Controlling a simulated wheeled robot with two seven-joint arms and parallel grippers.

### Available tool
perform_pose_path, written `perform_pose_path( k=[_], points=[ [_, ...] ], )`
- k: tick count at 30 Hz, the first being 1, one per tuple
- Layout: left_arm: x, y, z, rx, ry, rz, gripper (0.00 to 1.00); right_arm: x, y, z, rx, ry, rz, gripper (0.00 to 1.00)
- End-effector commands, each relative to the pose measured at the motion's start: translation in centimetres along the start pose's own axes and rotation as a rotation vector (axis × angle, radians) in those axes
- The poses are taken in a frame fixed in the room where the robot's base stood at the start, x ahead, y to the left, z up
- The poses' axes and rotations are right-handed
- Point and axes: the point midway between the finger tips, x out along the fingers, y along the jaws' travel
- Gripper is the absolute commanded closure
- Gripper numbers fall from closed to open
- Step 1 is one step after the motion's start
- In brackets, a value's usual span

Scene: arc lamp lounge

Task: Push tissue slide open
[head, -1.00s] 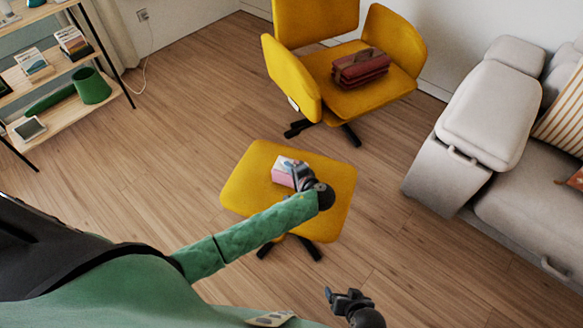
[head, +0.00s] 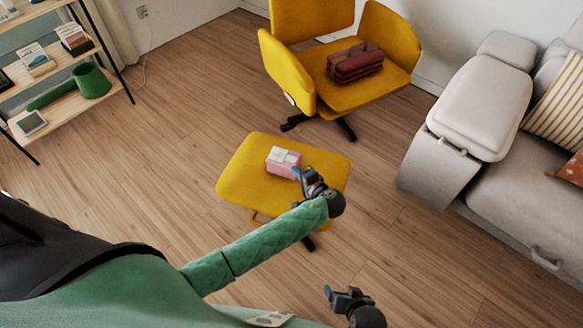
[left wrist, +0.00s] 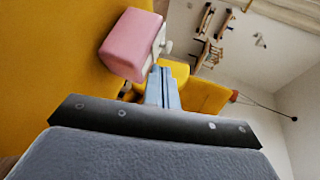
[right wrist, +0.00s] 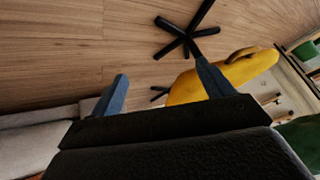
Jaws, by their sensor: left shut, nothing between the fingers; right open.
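A small pink box with a white top (head: 283,161), which looks like the tissue box, sits on the yellow ottoman (head: 240,185). My left gripper (head: 300,174) is shut and empty, at the box's near right side in the head view. In the left wrist view the pink box (left wrist: 133,45) is just beyond the shut fingertips (left wrist: 160,72); I cannot tell whether they touch. Its white part faces right there. My right gripper (head: 331,292) is open and empty, low over the floor; its parted fingers (right wrist: 160,88) show in the right wrist view.
A yellow armchair (head: 385,88) holding a dark red folded bundle (head: 354,63) stands behind the ottoman. A grey sofa (head: 480,110) is at the right, and a shelf (head: 70,97) is at the far left. Wooden floor between them is clear.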

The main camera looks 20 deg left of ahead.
Motion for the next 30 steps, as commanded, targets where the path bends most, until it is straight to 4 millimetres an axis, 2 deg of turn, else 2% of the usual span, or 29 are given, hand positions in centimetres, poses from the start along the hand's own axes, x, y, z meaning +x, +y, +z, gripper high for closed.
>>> perform_pose_path(
  k=[3, 10, 23, 30],
  points=[
    [-2.0, 0.1, -0.1, -0.003, 0.001, 0.002, 1.0, 0.8, 0.3, 0.2, -0.003, 0.007, 0.003, 0.2],
    [-4.1, 0.0, 0.0, -0.001, 0.001, 0.001, 1.0, 1.1, 0.7, 0.3, -0.005, 0.019, 0.006, 0.2],
    [-4.4, 0.0, 0.0, -0.001, 0.0, 0.0, 1.0, 0.9, 0.4, 1.8, 0.002, -0.001, 0.004, 0.2],
    [-4.4, 0.0, 0.0, -0.003, 0.0, 0.0, 1.0, 1.1, 0.7, 0.9, -0.003, 0.007, 0.008, 0.2]
  ],
)
